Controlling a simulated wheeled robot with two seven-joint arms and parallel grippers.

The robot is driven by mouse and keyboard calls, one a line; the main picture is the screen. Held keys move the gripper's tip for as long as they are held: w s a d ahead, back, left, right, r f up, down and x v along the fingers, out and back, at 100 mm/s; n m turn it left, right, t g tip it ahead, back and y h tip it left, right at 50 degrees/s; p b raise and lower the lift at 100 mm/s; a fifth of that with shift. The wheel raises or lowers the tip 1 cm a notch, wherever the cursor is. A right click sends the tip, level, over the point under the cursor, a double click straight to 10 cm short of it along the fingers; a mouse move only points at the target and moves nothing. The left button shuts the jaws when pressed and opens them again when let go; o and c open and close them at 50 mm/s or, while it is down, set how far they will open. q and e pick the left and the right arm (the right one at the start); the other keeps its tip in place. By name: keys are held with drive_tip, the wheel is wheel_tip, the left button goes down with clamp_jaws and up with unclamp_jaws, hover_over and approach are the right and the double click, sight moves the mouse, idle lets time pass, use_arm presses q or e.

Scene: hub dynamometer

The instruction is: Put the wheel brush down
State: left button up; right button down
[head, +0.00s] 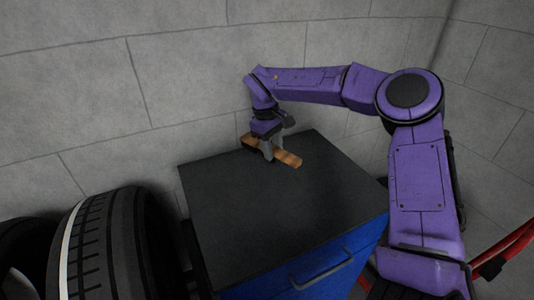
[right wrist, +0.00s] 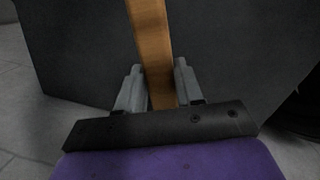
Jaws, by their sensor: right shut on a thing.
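The wheel brush (head: 287,158) has a brown wooden handle and lies along the far part of the dark cabinet top, though I cannot tell whether it touches the surface. My right gripper (head: 269,154) comes down over it from above and is shut on its handle. In the right wrist view the wooden handle (right wrist: 150,40) runs between the two grey fingers of the gripper (right wrist: 159,88). My left gripper is not in view.
The blue cabinet (head: 345,262) has a dark flat top (head: 255,215) with clear room in front of the brush. A tyre (head: 110,245) stands at the left. A grey block wall (head: 180,60) rises close behind. A red tubular thing (head: 505,250) is at the right edge.

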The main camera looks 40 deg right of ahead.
drive_tip(key=w+f, duration=0.1)
drive_tip(key=f, duration=0.1)
drive_tip(key=w+d+f+p, duration=0.1)
drive_tip(key=w, duration=0.1)
drive_tip(key=shift+f, duration=0.4)
wheel_tip(320, 180, down, 4)
drive_tip(key=shift+w+d+r+p, duration=0.1)
drive_tip(key=shift+r+p, duration=0.1)
drive_tip(key=shift+p, duration=0.15)
drive_tip(key=shift+f, duration=0.1)
drive_tip(key=c, duration=0.7)
unclamp_jaws()
